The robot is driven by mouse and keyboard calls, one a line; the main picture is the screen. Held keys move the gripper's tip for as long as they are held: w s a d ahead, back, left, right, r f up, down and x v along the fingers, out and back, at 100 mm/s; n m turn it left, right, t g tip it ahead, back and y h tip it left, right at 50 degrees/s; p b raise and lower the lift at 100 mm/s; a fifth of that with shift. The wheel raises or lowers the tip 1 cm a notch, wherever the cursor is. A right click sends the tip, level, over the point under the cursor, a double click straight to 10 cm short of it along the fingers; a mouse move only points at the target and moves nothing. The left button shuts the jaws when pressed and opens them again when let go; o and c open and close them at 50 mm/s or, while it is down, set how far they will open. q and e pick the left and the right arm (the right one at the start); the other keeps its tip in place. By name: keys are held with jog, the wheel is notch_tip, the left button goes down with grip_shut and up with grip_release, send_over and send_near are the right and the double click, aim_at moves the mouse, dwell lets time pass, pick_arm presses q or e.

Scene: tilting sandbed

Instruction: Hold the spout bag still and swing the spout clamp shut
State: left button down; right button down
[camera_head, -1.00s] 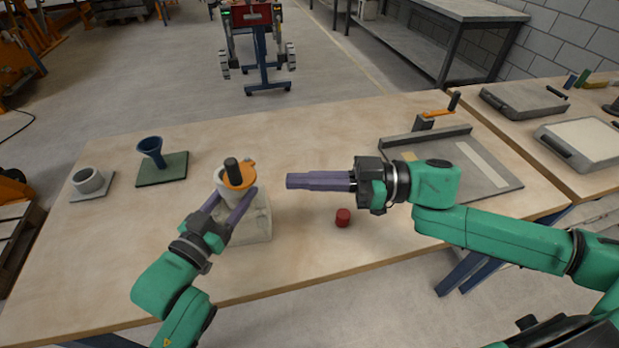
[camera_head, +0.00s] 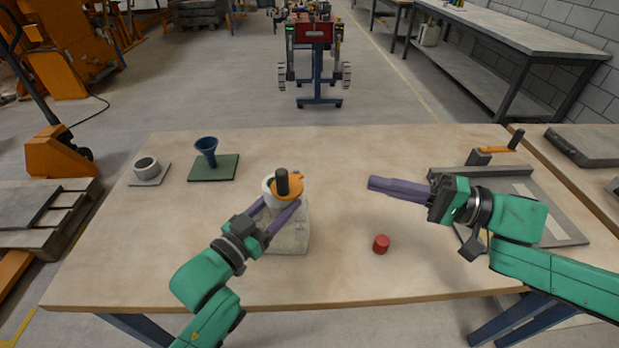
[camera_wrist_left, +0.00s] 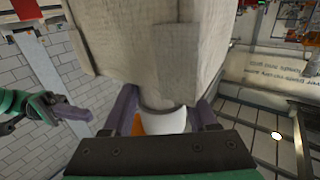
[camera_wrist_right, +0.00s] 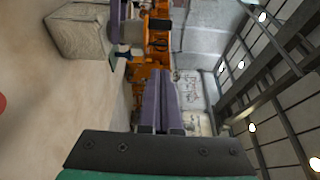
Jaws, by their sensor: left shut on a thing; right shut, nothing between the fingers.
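The pale spout bag (camera_head: 289,238) stands upright on the table, left of the middle. A white spout on its top carries the orange spout clamp (camera_head: 291,189) with an upright dark handle. The clamp lies over the spout top; I cannot tell whether it is fully shut. My left gripper (camera_head: 279,210) is shut on the bag's upper part, a finger on each side. In the left wrist view the bag's fabric (camera_wrist_left: 150,50) fills the top between the fingers. My right gripper (camera_head: 376,184) is shut and empty, apart from the bag on its right.
A blue funnel (camera_head: 206,150) on a green plate and a grey cup (camera_head: 147,168) stand at the left. A grey tray (camera_head: 565,222) is at the right. Table between bag and right gripper is clear.

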send_near(288, 182)
jog(key=w+a, duration=0.3)
jog(key=w, duration=0.3)
jog(key=s+a, duration=0.1)
jog(key=a, duration=0.2)
jog(key=shift+s+f, duration=0.15)
jog(key=shift+s, duration=0.25)
jog(key=shift+s+a, duration=0.15)
jog(key=shift+a, duration=1.7)
